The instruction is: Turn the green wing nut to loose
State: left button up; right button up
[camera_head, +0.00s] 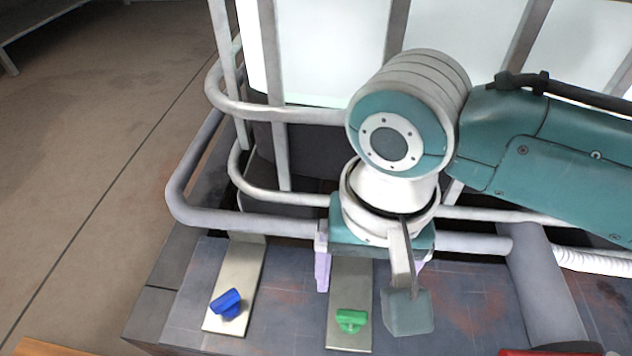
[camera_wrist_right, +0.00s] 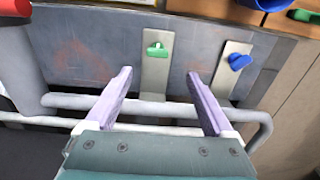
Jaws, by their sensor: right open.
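The green wing nut (camera_head: 351,320) sits on a pale metal plate (camera_head: 350,285) fixed to the dark panel, low in the middle of the head view. It also shows in the right wrist view (camera_wrist_right: 157,50), upper middle. My right gripper (camera_head: 368,284) is open and empty, with its lilac fingers spread. In the right wrist view my gripper (camera_wrist_right: 159,75) points toward the panel, and the green nut appears between its fingertips and beyond them, not touched. My arm hides part of the plate's upper end. My left gripper is not in view.
A blue wing nut (camera_head: 227,303) sits on a second metal plate (camera_head: 235,275) to the left. Grey pipes (camera_head: 270,218) run across behind my gripper, close to its fingers. A red object (camera_wrist_right: 14,8) shows at the wrist view's top left corner. Open floor lies at left.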

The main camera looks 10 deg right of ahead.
aim_at(353, 314)
jog(key=f, duration=0.1)
jog(key=f+b, duration=0.1)
jog(key=f, duration=0.1)
jog(key=shift+w+d+f+b, duration=0.2)
jog(key=shift+w+b, duration=0.05)
jog(key=shift+b, duration=0.15)
notch_tip(353, 314, down, 9)
jog(key=b, duration=0.7)
jog(key=shift+r, duration=0.2)
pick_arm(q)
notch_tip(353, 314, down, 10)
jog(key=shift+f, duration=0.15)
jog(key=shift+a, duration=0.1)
